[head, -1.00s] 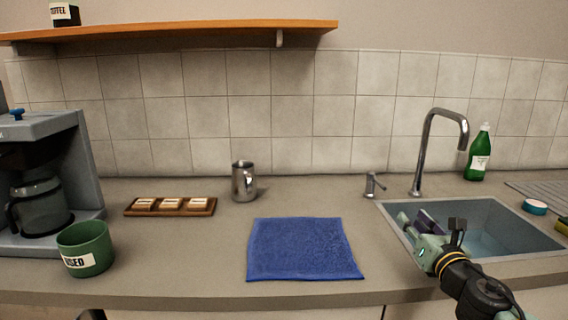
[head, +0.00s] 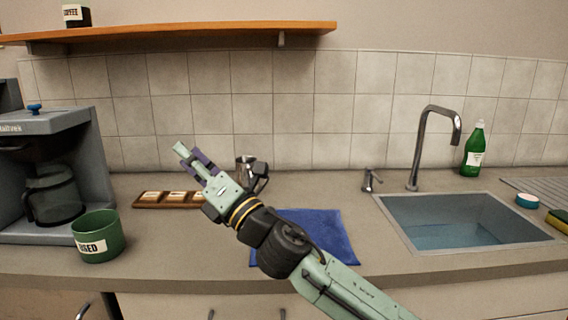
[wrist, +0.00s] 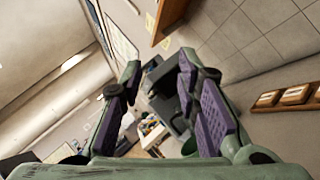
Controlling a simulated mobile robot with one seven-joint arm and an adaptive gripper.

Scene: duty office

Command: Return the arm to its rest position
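My gripper (head: 191,157) is raised above the counter in the head view, pointing to the upper left. It is in front of the tile wall, beside the metal pitcher. In the wrist view my gripper (wrist: 160,85) shows two purple-padded fingers spread apart with nothing between them. My arm reaches up from the lower right and covers part of the blue towel (head: 330,228) and part of the metal pitcher (head: 244,163).
A green cup (head: 98,238) stands by the coffee maker (head: 95,160) at left. A wooden tray (head: 140,201) holds small labelled blocks. A shelf (head: 180,34) runs above. The sink (head: 395,225), faucet (head: 420,150) and green bottle (head: 474,152) are at right.

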